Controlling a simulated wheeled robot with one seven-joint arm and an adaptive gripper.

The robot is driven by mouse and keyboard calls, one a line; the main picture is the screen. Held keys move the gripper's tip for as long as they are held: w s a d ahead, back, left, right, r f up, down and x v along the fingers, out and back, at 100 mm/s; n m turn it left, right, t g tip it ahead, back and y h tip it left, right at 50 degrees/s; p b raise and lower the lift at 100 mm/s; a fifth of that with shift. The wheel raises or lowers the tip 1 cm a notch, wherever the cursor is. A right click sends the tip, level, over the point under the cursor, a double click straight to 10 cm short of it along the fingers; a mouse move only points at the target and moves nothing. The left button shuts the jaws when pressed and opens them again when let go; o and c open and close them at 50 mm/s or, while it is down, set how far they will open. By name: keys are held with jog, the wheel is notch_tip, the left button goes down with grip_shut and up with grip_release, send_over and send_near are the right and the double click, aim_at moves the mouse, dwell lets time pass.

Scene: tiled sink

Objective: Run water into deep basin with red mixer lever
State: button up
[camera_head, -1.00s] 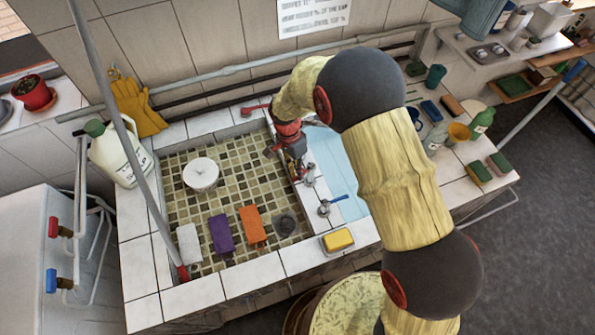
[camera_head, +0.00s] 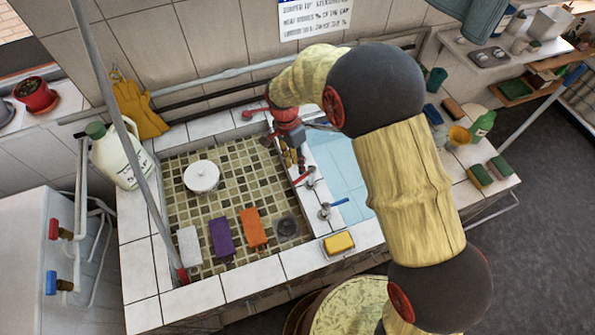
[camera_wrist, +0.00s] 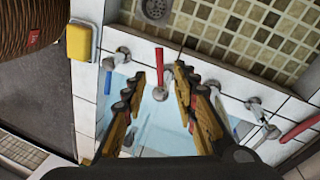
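A red lever (camera_head: 303,177) sits on a chrome tap on the wall between the two basins. In the wrist view, this red lever (camera_wrist: 159,62) shows between and just beyond my fingertips, with its round chrome base between the fingers. My gripper (camera_head: 295,160) is open and empty above the wall. Its fingers (camera_wrist: 159,72) are spread, and I see no contact with the lever. The deep basin (camera_head: 342,178) is pale blue, right of the wall, and partly hidden by my arm. A second red lever (camera_head: 253,112) is at the back; it also shows in the wrist view (camera_wrist: 298,129).
A blue lever (camera_head: 339,202) is nearer the front, beside a yellow sponge (camera_head: 338,242). A white bottle (camera_head: 120,160) stands left. Green sponges (camera_head: 480,175) lie on the right counter.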

notch_tip(320, 180, up, 6)
jog(key=shift+w+a, duration=0.4)
jog(key=shift+f, duration=0.1)
dwell(6.8)
